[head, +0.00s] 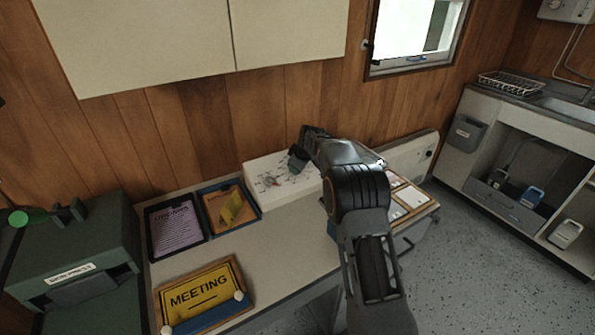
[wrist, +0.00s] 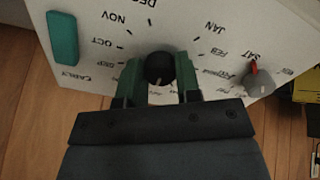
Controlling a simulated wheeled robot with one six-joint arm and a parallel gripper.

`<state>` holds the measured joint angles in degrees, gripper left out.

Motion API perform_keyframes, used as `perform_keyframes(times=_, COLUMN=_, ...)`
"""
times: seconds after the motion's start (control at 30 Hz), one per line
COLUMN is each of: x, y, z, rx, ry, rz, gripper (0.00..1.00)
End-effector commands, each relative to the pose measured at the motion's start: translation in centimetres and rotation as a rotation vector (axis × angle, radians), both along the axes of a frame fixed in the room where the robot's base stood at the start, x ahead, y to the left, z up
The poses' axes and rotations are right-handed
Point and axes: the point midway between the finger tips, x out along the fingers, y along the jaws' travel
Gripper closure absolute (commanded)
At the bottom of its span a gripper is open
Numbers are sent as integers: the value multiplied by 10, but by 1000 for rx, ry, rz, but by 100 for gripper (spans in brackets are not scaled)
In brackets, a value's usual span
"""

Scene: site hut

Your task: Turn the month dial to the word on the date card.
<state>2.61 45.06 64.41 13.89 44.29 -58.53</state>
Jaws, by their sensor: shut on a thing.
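My gripper (wrist: 160,80) is shut on the black month dial knob (wrist: 158,66), one green finger on each side. Month words, including OCT, NOV, JAN and FEB, ring the knob on a white panel (wrist: 180,18). A pale mark on the knob points toward the lower edge of the wrist view; the word beyond it is hidden by my gripper. In the head view my gripper (head: 300,157) is over the white panel (head: 257,168) at the back of the desk, and my arm covers its right part. I cannot tell which card is the date card.
A grey knob with a red pointer (wrist: 258,82) and a teal block (wrist: 62,38) flank the dial.

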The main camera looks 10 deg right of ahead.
Motion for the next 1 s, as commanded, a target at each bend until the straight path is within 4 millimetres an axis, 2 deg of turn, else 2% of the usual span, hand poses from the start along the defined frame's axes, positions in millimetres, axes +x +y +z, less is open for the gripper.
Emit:
perform_keyframes(times=0.4, x=0, y=-1, z=-1, rx=-74, ry=-23, rz=140, gripper=92)
perform_keyframes(times=0.93, x=0, y=-1, z=0, rx=-83, ry=-26, rz=157, gripper=92)
perform_keyframes(times=0.97, x=0, y=-1, z=0, rx=-83, ry=-26, rz=157, gripper=68)
perform_keyframes(times=1.0, x=0, y=-1, z=0, rx=-83, ry=-26, rz=157, gripper=64)
